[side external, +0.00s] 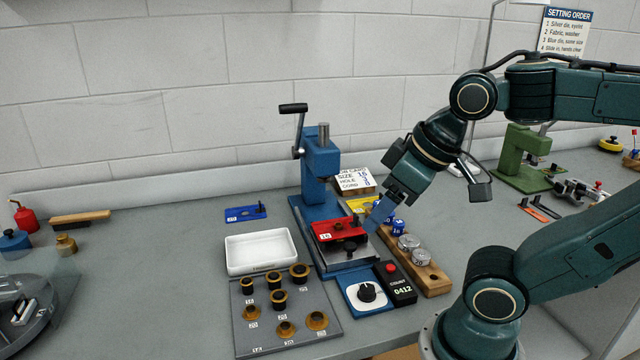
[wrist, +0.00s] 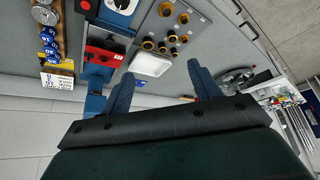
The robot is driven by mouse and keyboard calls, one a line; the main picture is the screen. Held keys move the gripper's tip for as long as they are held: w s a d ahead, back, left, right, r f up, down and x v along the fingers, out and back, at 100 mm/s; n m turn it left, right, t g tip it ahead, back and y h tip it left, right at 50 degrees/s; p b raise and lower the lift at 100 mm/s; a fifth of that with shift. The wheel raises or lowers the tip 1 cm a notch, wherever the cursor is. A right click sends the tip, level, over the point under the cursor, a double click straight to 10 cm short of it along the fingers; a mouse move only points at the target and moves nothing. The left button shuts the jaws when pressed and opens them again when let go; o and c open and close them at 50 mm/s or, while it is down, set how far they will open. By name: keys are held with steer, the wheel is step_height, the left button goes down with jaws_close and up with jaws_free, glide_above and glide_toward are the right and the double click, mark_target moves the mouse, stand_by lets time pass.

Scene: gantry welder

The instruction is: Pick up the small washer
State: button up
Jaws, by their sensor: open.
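Several brass rings and eyelets stand on a grey board (side external: 245,343) at the front, with small labels too small to read. The front ones (side external: 286,328) are low and wide; those behind (side external: 279,297) have dark centres. I cannot tell which is the small washer. The same brass parts (wrist: 148,44) show in the wrist view, beyond my fingers. My gripper (side external: 377,214) is open, with nothing seen between its fingers (wrist: 158,74).
A blue press (side external: 321,160) with a red plate (side external: 340,229) stands behind the board. A white tray (side external: 260,252) is left of it. A wooden rack (side external: 436,284) holds silver and blue dies. A control box (side external: 401,285) sits in front. The table's left middle is clear.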

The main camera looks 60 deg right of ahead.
steer(key=shift+c, duration=0.6)
steer(key=shift+w, duration=0.1)
steer(key=w+r+m+g, duration=0.1)
steer(key=w+m+g, duration=0.2)
steer(key=w+m, duration=0.85)
steer(key=w+a+f+m+g, duration=0.1)
steer(key=w+f+m, duration=0.3)
steer(key=w, duration=0.4)
steer(key=w+a+f+m+g, duration=0.1)
steer(key=w+f+m, duration=0.4)
steer(key=w, duration=0.3)
steer(key=shift+a+f+g, duration=0.15)
steer(key=shift+f+g, duration=0.15)
steer(key=shift+f, duration=0.15)
steer(key=shift+m, duration=0.25)
steer(key=shift+f, duration=4.3)
